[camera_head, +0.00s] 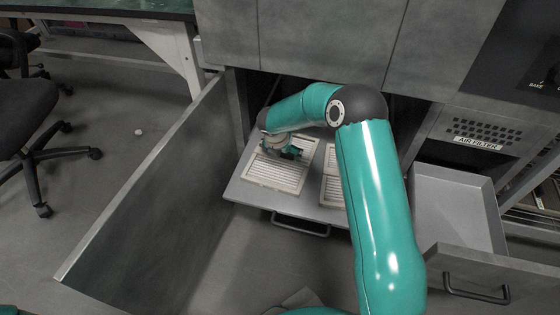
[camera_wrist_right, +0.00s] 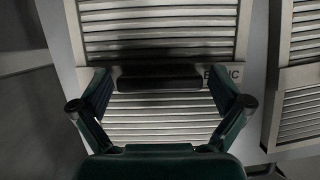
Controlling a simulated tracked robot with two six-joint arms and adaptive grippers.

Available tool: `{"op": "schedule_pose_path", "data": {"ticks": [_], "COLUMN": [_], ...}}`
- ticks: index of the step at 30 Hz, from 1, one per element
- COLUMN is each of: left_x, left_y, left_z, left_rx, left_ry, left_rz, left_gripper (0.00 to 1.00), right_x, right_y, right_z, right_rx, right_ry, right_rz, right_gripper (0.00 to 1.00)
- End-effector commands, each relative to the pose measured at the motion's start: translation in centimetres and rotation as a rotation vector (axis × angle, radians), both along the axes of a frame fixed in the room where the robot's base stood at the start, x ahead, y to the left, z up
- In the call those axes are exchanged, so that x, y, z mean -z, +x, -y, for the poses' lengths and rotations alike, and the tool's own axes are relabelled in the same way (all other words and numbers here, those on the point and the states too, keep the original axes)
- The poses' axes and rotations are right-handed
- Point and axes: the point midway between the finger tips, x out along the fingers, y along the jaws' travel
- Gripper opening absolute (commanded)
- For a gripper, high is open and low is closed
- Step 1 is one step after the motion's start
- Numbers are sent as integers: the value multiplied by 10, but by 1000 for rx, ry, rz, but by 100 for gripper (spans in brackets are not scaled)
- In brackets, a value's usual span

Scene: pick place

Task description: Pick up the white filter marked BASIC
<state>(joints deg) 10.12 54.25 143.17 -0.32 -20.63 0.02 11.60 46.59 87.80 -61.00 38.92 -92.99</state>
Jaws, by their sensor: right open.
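The white slatted filter (camera_head: 272,175) lies on the pulled-out grey tray, at its left side. In the right wrist view the same filter (camera_wrist_right: 160,28) carries a partly covered label whose visible letters end in "IC". A dark bar (camera_wrist_right: 160,78) crosses its middle. My right gripper (camera_head: 287,151) is above this filter in the head view. In the wrist view the right gripper (camera_wrist_right: 163,103) is open, one finger on each side of the bar, with nothing seen clamped. A finger hides part of the label. My left gripper is not in view.
A second slatted filter (camera_head: 331,188) lies to the right on the tray (camera_head: 240,192), partly behind my arm. An open cabinet door (camera_head: 150,190) stands at left. An empty open drawer (camera_head: 455,205) is at right, below an AIR FILTER sign (camera_head: 478,143). An office chair (camera_head: 25,110) stands far left.

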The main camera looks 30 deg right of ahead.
Motion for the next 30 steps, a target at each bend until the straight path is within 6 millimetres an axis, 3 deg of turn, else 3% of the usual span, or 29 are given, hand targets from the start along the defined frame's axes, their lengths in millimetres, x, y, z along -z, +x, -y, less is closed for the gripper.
{"op": "schedule_pose_path", "data": {"ticks": [1, 11, 22, 30], "left_x": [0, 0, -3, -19], "left_y": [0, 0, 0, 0], "left_z": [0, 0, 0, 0], "left_rx": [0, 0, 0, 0], "left_ry": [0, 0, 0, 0], "left_rz": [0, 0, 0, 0], "left_gripper": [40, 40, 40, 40], "right_x": [-1, -1, -5, -31], "right_y": [0, 0, 1, 1], "right_z": [0, 0, -1, -1], "right_rx": [0, 0, 0, -2], "right_ry": [0, 0, 0, -1], "right_rz": [0, 0, 1, 2], "right_gripper": [100, 45, 44, 44]}}
